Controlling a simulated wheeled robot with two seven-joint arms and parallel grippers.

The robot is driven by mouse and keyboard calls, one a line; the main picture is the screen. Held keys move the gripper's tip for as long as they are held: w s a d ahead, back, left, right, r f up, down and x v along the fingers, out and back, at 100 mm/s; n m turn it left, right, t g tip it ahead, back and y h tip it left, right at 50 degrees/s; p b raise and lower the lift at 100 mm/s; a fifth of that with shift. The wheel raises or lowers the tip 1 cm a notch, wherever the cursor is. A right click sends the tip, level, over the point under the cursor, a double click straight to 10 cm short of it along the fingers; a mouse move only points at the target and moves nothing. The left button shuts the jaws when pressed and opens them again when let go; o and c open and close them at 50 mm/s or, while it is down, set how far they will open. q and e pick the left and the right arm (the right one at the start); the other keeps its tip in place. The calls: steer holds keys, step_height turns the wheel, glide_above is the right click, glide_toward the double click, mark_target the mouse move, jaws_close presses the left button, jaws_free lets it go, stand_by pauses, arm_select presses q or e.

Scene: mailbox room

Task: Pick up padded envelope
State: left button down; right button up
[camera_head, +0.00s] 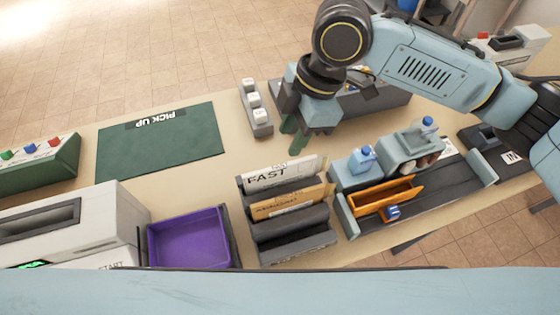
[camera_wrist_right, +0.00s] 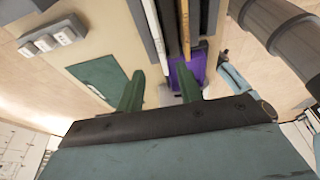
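A tan envelope (camera_head: 288,203), which looks like the padded one, stands on edge in the middle slot of a dark grey rack (camera_head: 295,242). A white envelope marked FAST (camera_head: 280,174) stands in the slot behind it. In the right wrist view the tan envelope (camera_wrist_right: 185,28) shows as a thin edge beside the white one (camera_wrist_right: 155,32). My right gripper (camera_head: 294,133) is above the table behind the rack, apart from both envelopes. Its green fingers are spread with nothing between them, as the right wrist view (camera_wrist_right: 161,88) shows. My left gripper is not in view.
A purple tray (camera_head: 188,238) and a white machine (camera_head: 75,225) are left of the rack. An orange tray (camera_head: 385,198) and blue dispensers (camera_head: 353,168) are right. A green PICK UP mat (camera_head: 160,142) lies bare at the back left. Grey button blocks (camera_head: 256,108) stand near my right gripper.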

mark_target(281, 166)
steer(key=x, duration=0.6)
steer(key=shift+w+d+f, duration=0.1)
steer(key=shift+d+f, duration=0.05)
steer(key=shift+f, duration=0.25)
steer(key=shift+w+p+x, duration=0.15)
steer(key=shift+x, duration=1.35)
steer(key=shift+w+p+x, duration=0.1)
steer(key=shift+p+x, duration=0.05)
steer(key=shift+x, duration=1.4)
steer(key=shift+s+d, duration=0.15)
steer(key=shift+s, duration=0.05)
jaws_close()
